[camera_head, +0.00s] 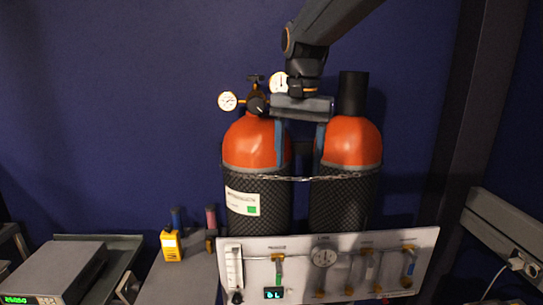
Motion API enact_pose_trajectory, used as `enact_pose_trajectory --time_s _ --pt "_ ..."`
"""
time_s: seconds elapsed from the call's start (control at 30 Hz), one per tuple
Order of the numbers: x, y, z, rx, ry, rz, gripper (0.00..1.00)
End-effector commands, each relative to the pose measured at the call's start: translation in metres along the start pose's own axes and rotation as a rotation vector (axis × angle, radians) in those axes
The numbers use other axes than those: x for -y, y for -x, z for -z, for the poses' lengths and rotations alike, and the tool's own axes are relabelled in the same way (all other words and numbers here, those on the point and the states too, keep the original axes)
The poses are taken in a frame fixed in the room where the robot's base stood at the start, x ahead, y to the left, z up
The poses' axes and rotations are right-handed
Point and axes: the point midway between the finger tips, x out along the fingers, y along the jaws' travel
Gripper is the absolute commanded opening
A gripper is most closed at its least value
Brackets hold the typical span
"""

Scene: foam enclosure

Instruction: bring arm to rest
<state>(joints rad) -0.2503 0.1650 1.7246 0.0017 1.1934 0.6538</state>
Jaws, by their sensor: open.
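My gripper (301,140) hangs down from my dark grey arm at the upper middle of the head view. Its two bluish fingers are apart, with nothing seen between them. The fingers point down in front of or between two orange-topped gas cylinders. The left cylinder (250,145) carries a regulator with round gauges, and one finger overlaps its right side in the picture. The right cylinder (352,145) has a black cap on top, and the other finger overlaps its left edge. Whether the fingers touch either cylinder I cannot tell.
A chain (320,178) runs across both cylinders. A white panel (330,255) with valves and a gauge stands in front. A yellow device (171,245) sits on a grey surface to the left, beyond it a boxed instrument (55,270). A dark post (475,120) rises at right. Upper left is open.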

Motion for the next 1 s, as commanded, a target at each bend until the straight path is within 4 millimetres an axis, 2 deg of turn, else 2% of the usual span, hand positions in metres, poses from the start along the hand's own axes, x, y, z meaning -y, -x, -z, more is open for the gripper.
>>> enact_pose_trajectory --time_s 0.03,0.2,0.3,0.43,0.5,0.63,1.0 --pt "-0.021 -0.035 -0.002 0.001 0.028 -0.002 0.60" --pt "-0.084 -0.132 -0.022 -0.022 0.159 0.004 0.60" --pt "-0.122 -0.183 -0.044 -0.035 0.235 0.005 0.60" --pt "-0.162 -0.233 -0.076 -0.052 0.319 0.003 0.60" --pt "-0.177 -0.250 -0.091 -0.060 0.354 0.002 0.60" --pt "-0.193 -0.267 -0.108 -0.068 0.394 0.000 0.60" --pt "-0.197 -0.270 -0.112 -0.072 0.405 0.000 0.60"
